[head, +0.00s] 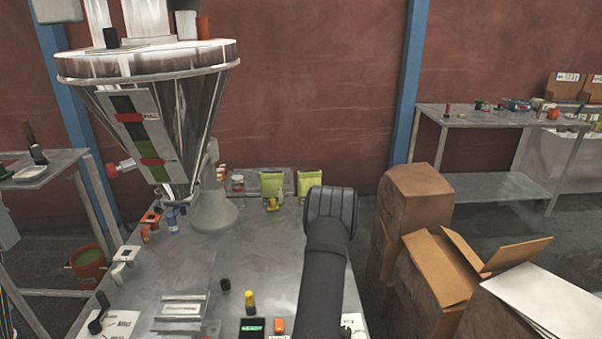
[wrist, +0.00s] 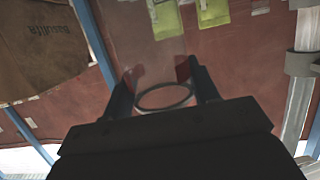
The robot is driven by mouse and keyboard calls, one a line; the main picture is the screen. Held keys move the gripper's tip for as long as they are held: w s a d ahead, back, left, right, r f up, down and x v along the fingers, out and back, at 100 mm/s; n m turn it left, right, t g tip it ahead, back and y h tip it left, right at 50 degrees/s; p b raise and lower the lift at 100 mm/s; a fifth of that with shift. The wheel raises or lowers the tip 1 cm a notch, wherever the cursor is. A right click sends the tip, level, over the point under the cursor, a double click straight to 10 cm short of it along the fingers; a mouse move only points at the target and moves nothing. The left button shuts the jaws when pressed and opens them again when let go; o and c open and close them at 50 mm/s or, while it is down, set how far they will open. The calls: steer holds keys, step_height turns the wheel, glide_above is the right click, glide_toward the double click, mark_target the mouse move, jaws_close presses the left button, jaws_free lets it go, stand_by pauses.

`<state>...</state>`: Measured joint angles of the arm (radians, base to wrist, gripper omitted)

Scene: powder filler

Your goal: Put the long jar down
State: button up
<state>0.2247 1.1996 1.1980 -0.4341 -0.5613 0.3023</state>
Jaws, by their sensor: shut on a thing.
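The long jar (wrist: 160,62) is a clear, see-through cylinder with a dark ring-shaped rim facing the camera in the wrist view. My gripper (wrist: 165,88) is shut on it, with one finger on each side. The red wall and yellow-green pouches show behind and through it. In the head view my own dark arm reaches over the table's right part and hides the gripper and the jar. I cannot tell how far the jar is from the table.
The metal table (head: 215,260) has free room in its middle. A large hopper (head: 150,100) stands over its left side. Green pouches (head: 272,186) stand at the back. A yellow-capped bottle (head: 250,302) and a READY display (head: 252,328) are near the front. Cardboard boxes (head: 415,215) stand right.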

steer(key=s+a+r, duration=0.1)
steer(key=s+a, duration=0.4)
steer(key=s, duration=0.4)
steer(key=s+a+r, duration=0.2)
steer(key=s+a, duration=0.2)
steer(key=s, duration=0.5)
steer(key=s+a+r, duration=0.1)
steer(key=s+a, duration=0.4)
steer(key=s, duration=0.4)
steer(key=w+d+f, duration=0.1)
steer(key=w+d, duration=0.4)
steer(key=w, duration=0.4)
steer(key=w+d+f, duration=0.2)
steer(key=w+d, duration=0.3)
steer(key=w, duration=0.5)
steer(key=w+d+f, duration=0.1)
steer(key=w+d, duration=0.5)
steer(key=w, duration=0.3)
steer(key=w+a+f, duration=0.7)
steer(key=a+f, duration=0.2)
steer(key=f, duration=0.1)
steer(key=shift+a+f, duration=0.4)
steer(key=shift+f, duration=0.1)
steer(key=o, duration=1.1)
